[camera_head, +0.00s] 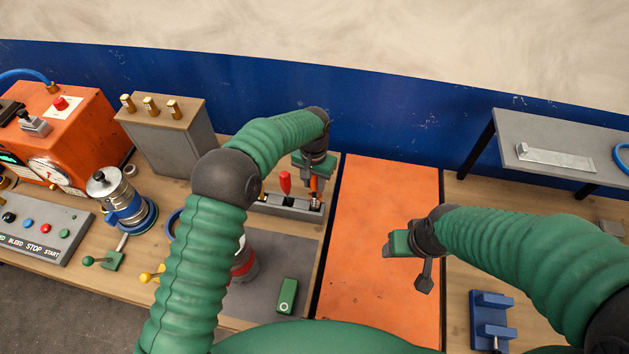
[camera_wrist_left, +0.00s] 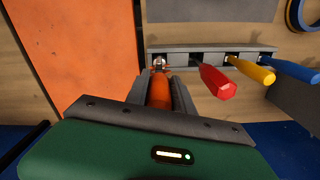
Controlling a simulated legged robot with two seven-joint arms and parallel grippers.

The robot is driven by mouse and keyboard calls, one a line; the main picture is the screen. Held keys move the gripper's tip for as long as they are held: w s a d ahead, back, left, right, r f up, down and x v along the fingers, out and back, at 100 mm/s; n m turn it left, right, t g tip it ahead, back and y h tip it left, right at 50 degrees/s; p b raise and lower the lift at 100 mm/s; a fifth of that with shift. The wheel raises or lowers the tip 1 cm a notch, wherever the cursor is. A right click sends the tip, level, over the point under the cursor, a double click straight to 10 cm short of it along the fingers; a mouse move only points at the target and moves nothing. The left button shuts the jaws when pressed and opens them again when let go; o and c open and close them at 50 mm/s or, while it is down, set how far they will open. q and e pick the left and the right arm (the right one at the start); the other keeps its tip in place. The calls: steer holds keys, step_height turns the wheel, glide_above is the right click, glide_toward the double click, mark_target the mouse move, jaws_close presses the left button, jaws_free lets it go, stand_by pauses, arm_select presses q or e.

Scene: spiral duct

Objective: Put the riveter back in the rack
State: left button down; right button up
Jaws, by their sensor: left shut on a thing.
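The riveter (camera_wrist_left: 159,92) has an orange handle and a small metallic head. My left gripper (camera_wrist_left: 156,80) is shut on its handle. The grey rack (camera_wrist_left: 178,50) lies just beyond, and the riveter's head is at its left-end slot in the left wrist view. I cannot tell how deep it sits. In the head view the riveter (camera_head: 314,187) points down at the right end of the rack (camera_head: 284,206), under my left gripper (camera_head: 314,178). My right gripper (camera_head: 391,245) hangs empty over the orange panel; its finger gap does not show clearly.
A red-handled tool (camera_wrist_left: 217,82) stands in the rack near the riveter, followed by yellow (camera_wrist_left: 255,72) and blue (camera_wrist_left: 296,70) handles. A grey box (camera_head: 176,140) and orange machine (camera_head: 70,135) stand left. The orange panel (camera_head: 372,200) is mostly clear.

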arm_select(q)
steer(key=c, duration=1)
jaws_free()
steer(key=shift+r+b, duration=0.3)
steer(key=shift+r, duration=0.1)
steer(key=shift+s+r+b, duration=0.1)
steer(key=shift+r+b, duration=1.65)
steer(key=shift+r, duration=6.2)
